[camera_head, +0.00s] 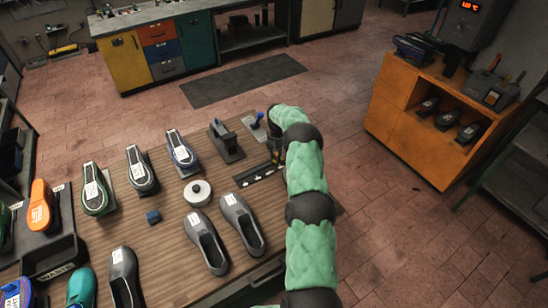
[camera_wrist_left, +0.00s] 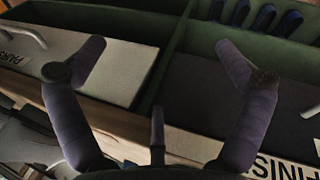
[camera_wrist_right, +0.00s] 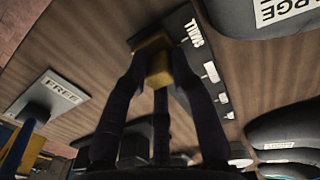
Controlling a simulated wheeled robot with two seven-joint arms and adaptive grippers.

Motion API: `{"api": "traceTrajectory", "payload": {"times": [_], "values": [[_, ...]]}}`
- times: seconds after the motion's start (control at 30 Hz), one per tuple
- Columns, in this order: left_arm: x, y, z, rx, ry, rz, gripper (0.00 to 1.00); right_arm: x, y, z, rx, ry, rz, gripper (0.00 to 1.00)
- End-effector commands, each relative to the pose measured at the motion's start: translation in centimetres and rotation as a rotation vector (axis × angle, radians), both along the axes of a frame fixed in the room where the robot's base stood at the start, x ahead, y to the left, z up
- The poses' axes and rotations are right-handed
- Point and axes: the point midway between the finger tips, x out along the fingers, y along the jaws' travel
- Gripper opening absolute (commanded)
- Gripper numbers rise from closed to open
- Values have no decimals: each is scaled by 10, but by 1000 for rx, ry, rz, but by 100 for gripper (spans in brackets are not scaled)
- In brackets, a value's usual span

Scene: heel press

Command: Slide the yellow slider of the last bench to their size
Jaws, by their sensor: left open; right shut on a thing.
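In the head view the strip (camera_head: 258,174) lies on the wooden table. My right gripper (camera_wrist_right: 155,55) is shut on the yellow slider, its fingers reaching down from above; in the head view the gripper (camera_head: 274,148) is at the strip's right end and partly hidden by my arm. My left gripper (camera_wrist_left: 158,62) is open and empty above a green-walled box (camera_wrist_left: 178,60). The left gripper is outside the head view.
Two grey shoes (camera_head: 243,224) lie in front of the strip. A white round tin (camera_head: 197,192) and several labelled shoes (camera_head: 141,169) stand to its left. An orange cabinet (camera_head: 407,116) stands at right.

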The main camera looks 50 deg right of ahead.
Motion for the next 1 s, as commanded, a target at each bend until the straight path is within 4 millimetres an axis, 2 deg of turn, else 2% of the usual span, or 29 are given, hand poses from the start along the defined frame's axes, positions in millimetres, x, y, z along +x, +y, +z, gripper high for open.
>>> {"api": "traceTrajectory", "payload": {"times": [0.23,0.27,0.33,0.73,0.87,1.0], "values": [[0,0,0,0,0,0,100,0,-6,4,-12,-5,-2,0],[0,0,0,0,0,0,100,0,-6,4,-12,-5,-2,32],[0,0,0,0,0,0,100,0,-6,4,-12,-6,-3,51],[0,0,0,0,0,0,100,0,-3,6,-7,-3,-1,51],[0,0,0,0,0,0,100,0,-4,20,-8,-4,-2,51],[0,0,0,0,0,0,100,0,-4,47,-9,-5,-2,51]]}}
